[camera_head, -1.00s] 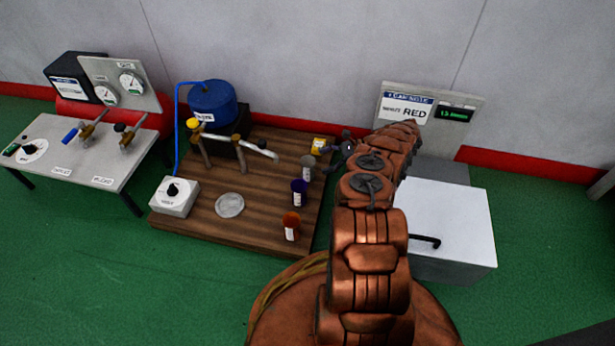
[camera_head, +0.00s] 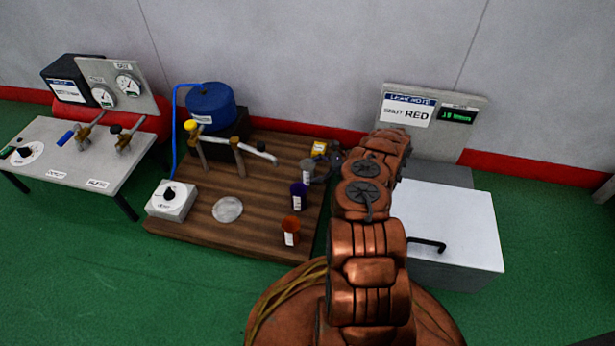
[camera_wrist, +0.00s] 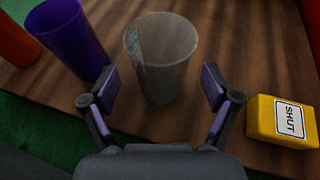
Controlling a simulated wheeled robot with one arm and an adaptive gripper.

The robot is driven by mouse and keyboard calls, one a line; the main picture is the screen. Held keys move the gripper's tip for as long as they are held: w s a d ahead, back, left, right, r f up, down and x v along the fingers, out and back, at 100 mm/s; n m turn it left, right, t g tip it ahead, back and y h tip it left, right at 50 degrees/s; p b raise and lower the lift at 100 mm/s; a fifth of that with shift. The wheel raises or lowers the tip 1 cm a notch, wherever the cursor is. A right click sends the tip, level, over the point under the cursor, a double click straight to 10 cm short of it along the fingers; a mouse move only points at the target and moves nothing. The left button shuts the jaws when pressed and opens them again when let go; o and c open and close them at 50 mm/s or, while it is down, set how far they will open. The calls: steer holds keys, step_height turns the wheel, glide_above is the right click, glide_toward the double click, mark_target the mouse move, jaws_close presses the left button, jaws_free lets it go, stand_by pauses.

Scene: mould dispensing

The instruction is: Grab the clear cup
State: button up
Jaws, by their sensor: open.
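The clear cup (camera_wrist: 160,62) stands upright on the wooden board, a see-through grey tumbler. In the wrist view it is straight ahead, its lower part between my open fingers. My gripper (camera_wrist: 158,88) is open, with one finger pad on each side of the cup and a gap to it on both sides. In the head view the clear cup (camera_head: 307,170) is at the right side of the board, and my gripper (camera_head: 325,165) reaches it from the right. Whether a finger touches it is too small to tell there.
A purple cup (camera_wrist: 68,38) stands left of the clear one, with an orange cup (camera_wrist: 14,42) beyond. A yellow block (camera_wrist: 282,121) marked SHUT lies to the right. The wooden board (camera_head: 260,217) also holds a blue tank (camera_head: 211,106) with taps. A white box (camera_head: 450,225) stands right.

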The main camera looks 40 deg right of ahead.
steer(key=shift+b+x, duration=0.35)
steer(key=shift+x, duration=0.95)
steer(key=shift+r, duration=0.1)
steer(key=shift+c, duration=0.4)
steer(key=c, duration=1)
